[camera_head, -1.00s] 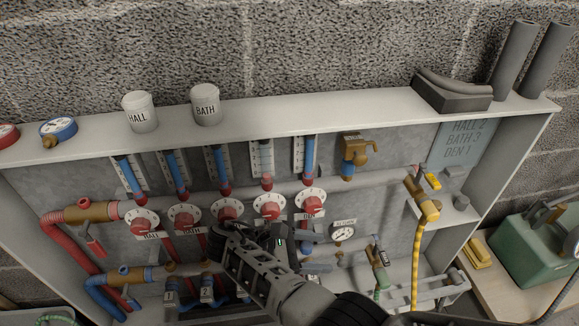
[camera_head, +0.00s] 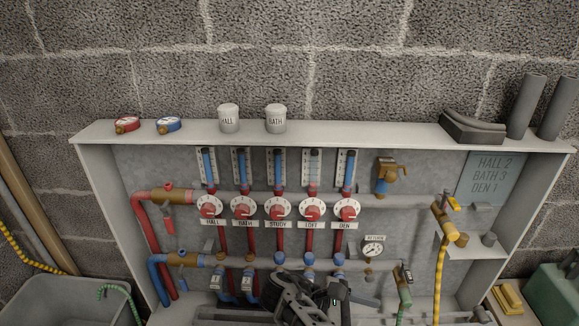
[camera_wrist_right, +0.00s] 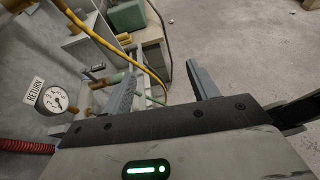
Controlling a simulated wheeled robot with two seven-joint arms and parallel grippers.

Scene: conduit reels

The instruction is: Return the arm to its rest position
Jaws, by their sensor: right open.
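My right gripper (camera_head: 305,298) is at the bottom middle of the head view, in front of the lower pipe of the manifold cabinet (camera_head: 90,190). In the right wrist view its two fingers (camera_wrist_right: 160,88) are spread apart with nothing between them. Its fingertips are hard to make out in the head view. The gripper hides part of the cabinet's lower edge. My left gripper is not in view.
Red dials (camera_head: 278,209) sit in a row under blue gauge tubes. The return gauge (camera_head: 373,249) is right of my gripper. A yellow hose (camera_head: 440,280) hangs further right. HALL (camera_head: 229,121) and BATH (camera_head: 275,122) caps stand on the shelf.

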